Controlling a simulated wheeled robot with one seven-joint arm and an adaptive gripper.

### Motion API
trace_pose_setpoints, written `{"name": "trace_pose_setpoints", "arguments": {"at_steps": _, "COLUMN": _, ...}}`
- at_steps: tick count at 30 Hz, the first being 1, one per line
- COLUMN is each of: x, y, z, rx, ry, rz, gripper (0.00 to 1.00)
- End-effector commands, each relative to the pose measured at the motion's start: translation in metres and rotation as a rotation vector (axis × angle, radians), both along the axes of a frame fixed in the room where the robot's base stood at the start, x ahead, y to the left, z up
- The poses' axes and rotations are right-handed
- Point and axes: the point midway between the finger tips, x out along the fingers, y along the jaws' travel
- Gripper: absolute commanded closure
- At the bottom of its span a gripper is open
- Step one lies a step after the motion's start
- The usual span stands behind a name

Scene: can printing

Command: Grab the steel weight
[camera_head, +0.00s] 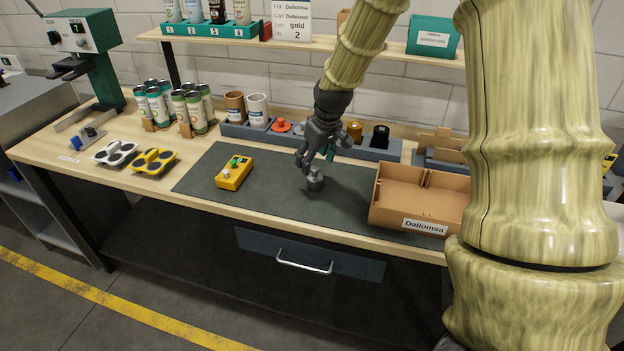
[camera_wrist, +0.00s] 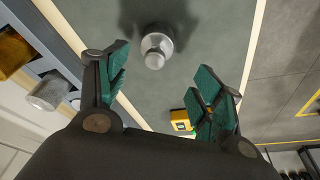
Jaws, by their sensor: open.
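The steel weight (camera_head: 315,181) is a small grey metal cylinder with a knob on top. It stands upright on the dark mat (camera_head: 270,190), just below my gripper (camera_head: 316,158). In the wrist view the weight (camera_wrist: 157,47) shows beyond and between the fingertips, nearer the left finger. My gripper (camera_wrist: 163,68) is open, with green pads on its fingers, and nothing is between them. The weight appears apart from both fingers.
An open cardboard box (camera_head: 420,200) labelled Dallomsa stands right of the weight. A blue-grey tray (camera_head: 375,150) with cups and coloured items runs behind. A yellow device (camera_head: 234,173) lies to the left. Mat space between device and weight is clear.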

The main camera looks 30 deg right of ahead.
Motion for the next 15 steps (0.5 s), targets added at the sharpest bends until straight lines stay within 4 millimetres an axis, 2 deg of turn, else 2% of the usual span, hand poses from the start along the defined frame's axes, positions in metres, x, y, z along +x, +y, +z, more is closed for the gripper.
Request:
{"name": "trace_pose_setpoints", "arguments": {"at_steps": 6, "x": 0.005, "y": -0.001, "z": -0.023, "rx": 0.000, "ry": 0.002, "rz": -0.002, "gripper": 0.33}}
{"name": "trace_pose_setpoints", "arguments": {"at_steps": 15, "x": 0.009, "y": 0.001, "z": -0.034, "rx": 0.001, "ry": 0.001, "rz": 0.000, "gripper": 0.33}}
